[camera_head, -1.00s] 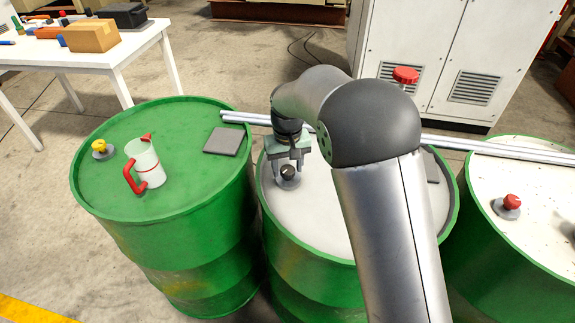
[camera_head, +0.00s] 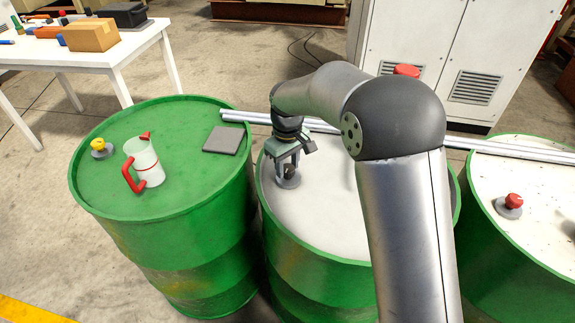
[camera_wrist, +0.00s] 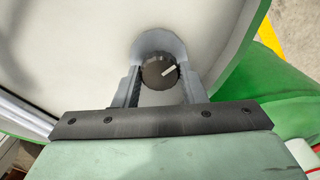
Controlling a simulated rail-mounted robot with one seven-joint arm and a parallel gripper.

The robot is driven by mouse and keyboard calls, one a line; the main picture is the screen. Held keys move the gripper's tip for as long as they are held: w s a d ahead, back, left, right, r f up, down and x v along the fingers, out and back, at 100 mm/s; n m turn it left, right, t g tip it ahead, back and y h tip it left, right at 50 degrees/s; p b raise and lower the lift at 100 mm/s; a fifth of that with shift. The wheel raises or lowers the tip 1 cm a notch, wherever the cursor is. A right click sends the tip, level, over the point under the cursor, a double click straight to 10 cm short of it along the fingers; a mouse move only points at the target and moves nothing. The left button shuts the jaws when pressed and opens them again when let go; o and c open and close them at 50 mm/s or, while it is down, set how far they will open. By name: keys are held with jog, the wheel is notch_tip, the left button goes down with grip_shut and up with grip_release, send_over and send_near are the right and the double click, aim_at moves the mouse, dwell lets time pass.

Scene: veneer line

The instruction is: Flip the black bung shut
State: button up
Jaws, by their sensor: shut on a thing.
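The black bung (camera_wrist: 159,73) sits on its round grey fitting on the pale lid of the middle green drum (camera_head: 340,216). It is a dark knob with a pale mark pointing to the upper right in the wrist view. My gripper (camera_head: 287,174) points down at it, with a finger on each side, and is shut on it. In the wrist view my gripper (camera_wrist: 158,82) has the bung between its fingertips. In the head view the fingers mostly hide the bung; the grey base (camera_head: 288,182) shows below them.
The left drum carries a yellow bung (camera_head: 98,146), a clear jug with red handle (camera_head: 147,165) and a grey pad (camera_head: 222,140). A red bung (camera_head: 513,200) is on the right drum. Metal rails (camera_head: 500,150) lie across the drums. A white table (camera_head: 125,53) stands at upper left.

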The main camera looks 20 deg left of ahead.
aim_at(287, 168)
jog(key=n, duration=0.4)
jog(key=shift+r+n, duration=0.1)
jog(key=shift+n, duration=0.2)
jog(key=n+p, duration=0.1)
jog(key=n, duration=0.4)
jog(key=n+p, duration=0.1)
jog(key=n, duration=0.4)
jog(key=n+p, duration=0.1)
jog(key=n, duration=0.3)
jog(key=shift+p, duration=0.35)
jog(key=shift+n, duration=0.3)
jog(key=o, duration=1)
notch_tip(287, 168, up, 17)
jog(key=shift+s+r+b, duration=0.1)
jog(key=shift+r+b, duration=0.05)
jog(key=shift+b, duration=0.4)
